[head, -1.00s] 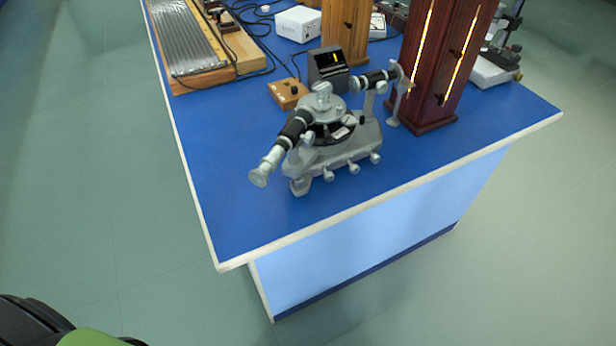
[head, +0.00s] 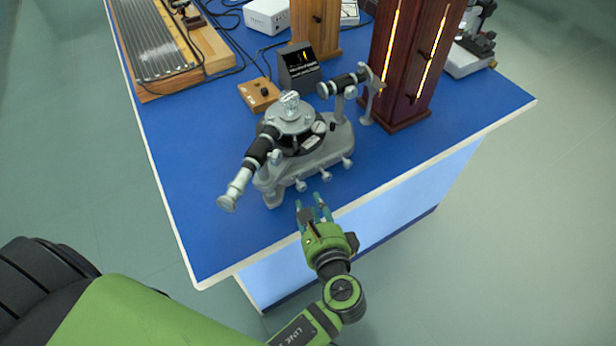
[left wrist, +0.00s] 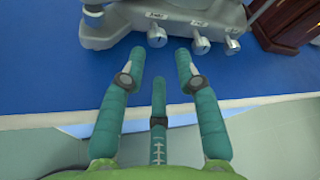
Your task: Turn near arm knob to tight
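A grey spectrometer (head: 300,145) with black-banded telescope tubes stands near the table's front edge. Three small silver knobs stick out from its front side: a left one (head: 300,185), a middle one (head: 326,175) and a right one (head: 347,162). I cannot tell which is the near arm knob. My left gripper (head: 312,203) is open and empty, at the table edge just in front of the knobs. In the left wrist view its teal fingers (left wrist: 159,68) are spread, with the left knob (left wrist: 156,37) beyond them, not touched. My right gripper is not in view.
The blue table (head: 195,185) is clear left of the spectrometer. A small wooden block (head: 260,94) and a dark display box (head: 298,68) stand behind it. A tall reddish wooden lamp housing (head: 410,60) with a glowing slit stands behind right.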

